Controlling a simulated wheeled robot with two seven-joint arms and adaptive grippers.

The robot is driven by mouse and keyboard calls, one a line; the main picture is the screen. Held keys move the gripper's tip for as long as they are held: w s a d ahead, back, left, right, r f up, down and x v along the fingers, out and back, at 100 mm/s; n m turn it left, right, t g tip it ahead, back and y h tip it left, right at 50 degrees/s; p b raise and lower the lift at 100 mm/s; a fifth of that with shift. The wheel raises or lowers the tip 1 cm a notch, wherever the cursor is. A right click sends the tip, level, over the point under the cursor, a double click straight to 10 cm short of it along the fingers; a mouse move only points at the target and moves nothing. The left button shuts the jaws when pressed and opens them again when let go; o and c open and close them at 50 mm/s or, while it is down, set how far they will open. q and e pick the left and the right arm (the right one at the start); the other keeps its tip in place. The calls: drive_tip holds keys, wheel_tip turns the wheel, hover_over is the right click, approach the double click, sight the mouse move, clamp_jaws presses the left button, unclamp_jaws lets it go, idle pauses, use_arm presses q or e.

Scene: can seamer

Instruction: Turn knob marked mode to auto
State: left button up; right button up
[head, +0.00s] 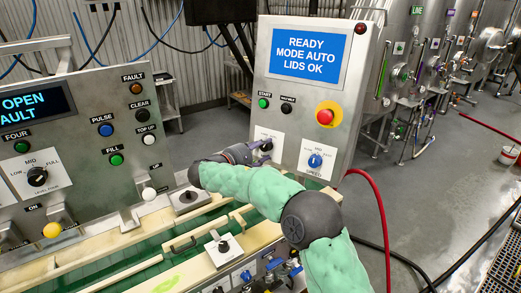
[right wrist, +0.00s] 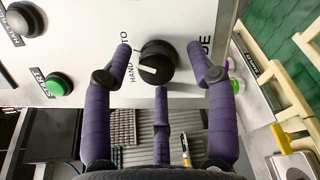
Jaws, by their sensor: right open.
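The mode knob (right wrist: 157,62) is black with a cream pointer bar, on a white plate lettered HAND and AUTO in the right wrist view. Its pointer lies towards the picture's left; I cannot tell exactly which word it meets. In the head view the knob (head: 266,145) sits low on the right panel, partly behind my gripper. The screen (head: 309,54) reads READY, MODE AUTO, LIDS OK. My right gripper (head: 252,149) is open, its purple fingers spread around the knob in the right wrist view (right wrist: 163,58). Contact is unclear. My left gripper is not in view.
Beside the knob are a blue SPEED knob (head: 315,160), a red emergency button (head: 325,116) and a green START button (head: 263,103). A second panel (head: 90,130) with buttons and knobs stands left. The green conveyor (head: 125,250) lies below.

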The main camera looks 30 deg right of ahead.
drive_tip(key=f+v, duration=0.1)
drive_tip(key=v, duration=0.6)
drive_tip(key=shift+a+r, duration=0.3)
drive_tip(key=shift+r, duration=0.15)
